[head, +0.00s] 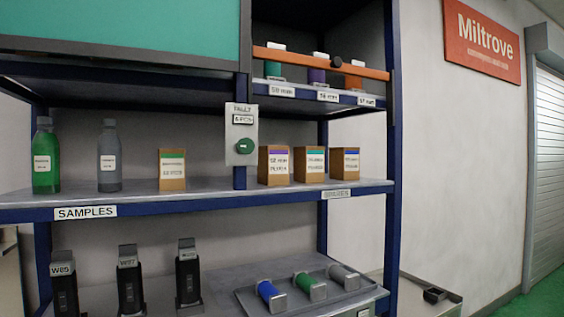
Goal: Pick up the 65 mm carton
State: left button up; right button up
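Several small brown cartons stand upright on the middle shelf. One carton with a green band (172,171) stands alone at the SAMPLES side. Three stand at the SPARES side: one with a purple band (276,166), one with a teal band (310,165) and one with a blue band (345,165). The purple-banded one seems to read 52 mm. The other size prints are too small to read surely, so I cannot tell which is the 65 mm carton. Neither of my grippers shows in the head view.
A green bottle (46,160) and a grey bottle (110,160) stand left on the middle shelf (215,197). A post with a grey switch box (241,135) divides it. Black upright devices (188,275) and a tray of coloured rolls (335,300) are below. An orange bar (300,59) crosses the upper bay.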

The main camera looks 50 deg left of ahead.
aim_at(344, 162)
jog(key=u, duration=1.4)
